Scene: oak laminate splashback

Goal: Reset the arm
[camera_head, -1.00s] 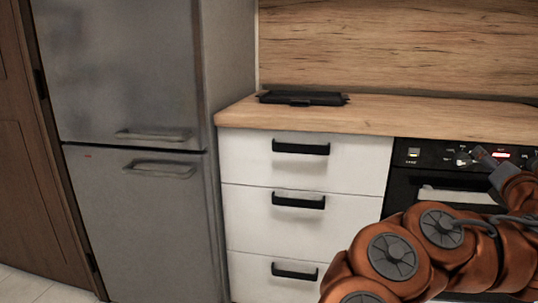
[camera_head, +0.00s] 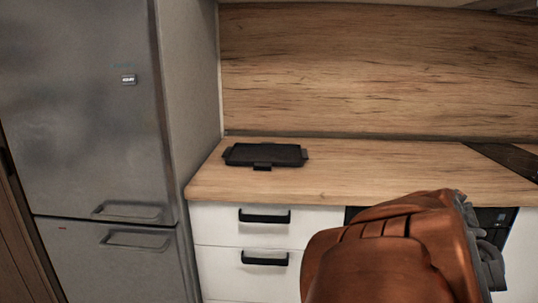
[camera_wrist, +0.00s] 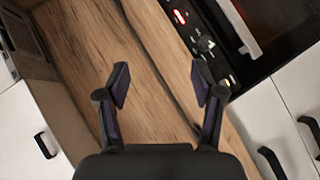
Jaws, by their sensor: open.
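My orange arm rises in the lower right of the head view, in front of the oven and the counter edge. My gripper (camera_wrist: 160,88) shows in the wrist view with its two dark fingers spread apart. Nothing is between the fingers; bare wood surface shows behind them. In the head view only a grey part at the end of the orange arm shows at the right, and the fingers cannot be made out.
A black tray-like pan (camera_head: 265,155) lies on the wooden counter (camera_head: 380,175) at the left. A grey fridge (camera_head: 85,120) stands left of it. White drawers (camera_head: 225,225) with black handles are below. The oven's control panel (camera_wrist: 195,35) shows in the wrist view.

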